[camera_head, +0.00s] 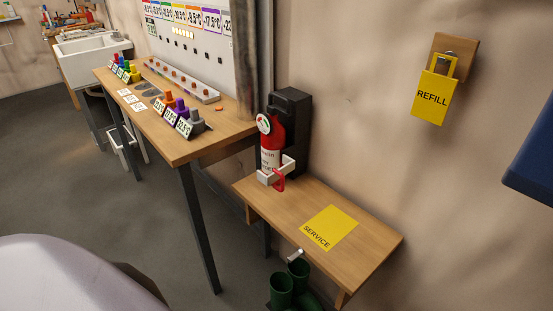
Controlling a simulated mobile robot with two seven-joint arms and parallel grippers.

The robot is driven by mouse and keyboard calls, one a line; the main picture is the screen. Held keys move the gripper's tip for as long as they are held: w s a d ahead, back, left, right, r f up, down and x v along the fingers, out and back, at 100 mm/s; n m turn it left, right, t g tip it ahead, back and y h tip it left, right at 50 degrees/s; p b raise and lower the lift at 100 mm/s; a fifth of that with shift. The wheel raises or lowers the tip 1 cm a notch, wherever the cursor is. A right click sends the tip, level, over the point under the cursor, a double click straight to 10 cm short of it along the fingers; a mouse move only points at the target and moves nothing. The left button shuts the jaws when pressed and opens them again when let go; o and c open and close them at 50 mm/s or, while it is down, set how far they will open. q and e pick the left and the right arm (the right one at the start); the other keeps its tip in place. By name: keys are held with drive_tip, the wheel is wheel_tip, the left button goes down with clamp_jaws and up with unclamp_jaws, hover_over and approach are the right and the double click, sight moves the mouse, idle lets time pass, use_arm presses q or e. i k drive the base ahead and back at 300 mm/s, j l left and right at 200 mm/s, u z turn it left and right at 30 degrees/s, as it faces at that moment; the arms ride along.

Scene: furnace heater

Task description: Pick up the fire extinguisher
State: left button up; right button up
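Neither of my grippers is in view.
A yellow SERVICE sheet (329,228) lies on the bench, and green boots (281,288) stand below. A yellow REFILL tag (432,97) hangs on the wall. A taller table (178,147) with coloured weights stands left. A blue object (535,155) juts in at right. Grey floor is open left.

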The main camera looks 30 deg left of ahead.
sight(273, 132)
drive_tip(key=i+j+u, duration=0.1)
drive_tip(key=i+j, duration=0.65)
